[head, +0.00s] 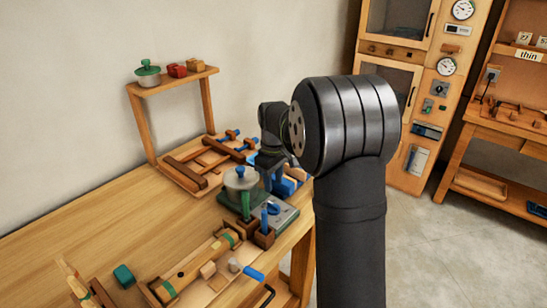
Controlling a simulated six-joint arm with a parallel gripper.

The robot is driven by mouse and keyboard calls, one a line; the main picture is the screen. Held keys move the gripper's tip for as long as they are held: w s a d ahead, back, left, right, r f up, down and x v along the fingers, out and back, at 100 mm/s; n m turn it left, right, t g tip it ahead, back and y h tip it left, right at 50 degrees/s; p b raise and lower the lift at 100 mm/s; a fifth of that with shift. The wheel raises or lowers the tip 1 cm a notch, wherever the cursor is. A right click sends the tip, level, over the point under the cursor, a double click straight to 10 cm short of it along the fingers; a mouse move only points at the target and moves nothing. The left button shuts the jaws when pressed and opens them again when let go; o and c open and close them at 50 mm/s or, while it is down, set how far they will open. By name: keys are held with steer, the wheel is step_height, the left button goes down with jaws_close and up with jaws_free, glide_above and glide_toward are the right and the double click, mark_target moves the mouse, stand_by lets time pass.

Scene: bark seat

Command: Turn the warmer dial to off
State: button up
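My gripper (272,178) is low there, close to the pot and box. Its fingers are too small and dark to show whether they are open or touching anything.
A wooden block holding a blue-handled tool (265,228) stands at the box's front. A wooden clamp frame (198,165) lies behind, and a long wooden jig (195,265) lies in front. A small shelf (172,80) stands at the back. The bench's left middle is clear.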

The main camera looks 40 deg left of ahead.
step_height(320, 180, up, 9)
glide_above(274, 204)
steer(key=shift+r, duration=0.1)
stand_by(0.6)
step_height(274, 204, down, 18)
steer(key=shift+r, duration=0.15)
stand_by(0.4)
steer(key=shift+r, duration=0.15)
